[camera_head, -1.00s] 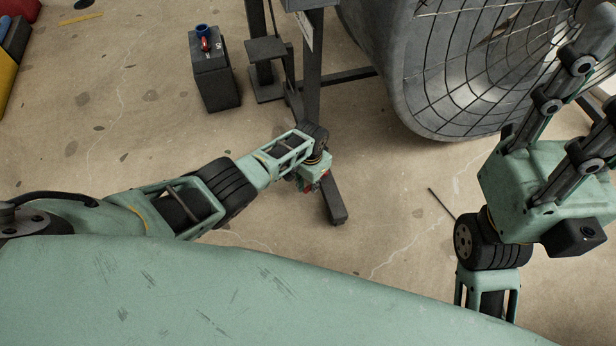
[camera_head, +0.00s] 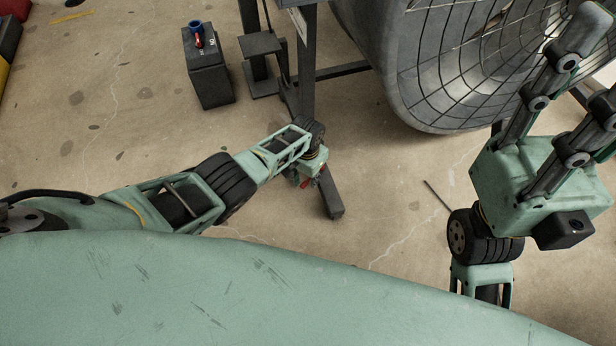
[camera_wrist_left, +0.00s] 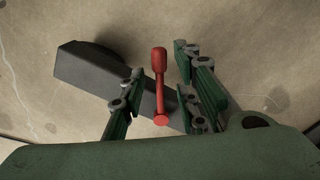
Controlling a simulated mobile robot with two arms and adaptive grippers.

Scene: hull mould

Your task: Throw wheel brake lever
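The wheel brake lever (camera_wrist_left: 160,85) is a slim red rod with a thicker red knob. In the left wrist view it stands over a dark grey foot bar (camera_wrist_left: 90,72), between the two fingers of my left gripper (camera_wrist_left: 157,62). Those fingers are apart, with gaps visible on both sides of the lever. In the head view my left gripper (camera_head: 310,174) is low beside the stand's foot, and only small red bits show there. My right gripper (camera_head: 570,95) is raised at the right, its fingers spread apart and empty; one fingertip is cut off by the frame.
A dark upright stand (camera_head: 302,65) rises behind my left gripper. A large grey mould with a wire grid (camera_head: 430,80) fills the upper right. Open concrete floor lies left.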

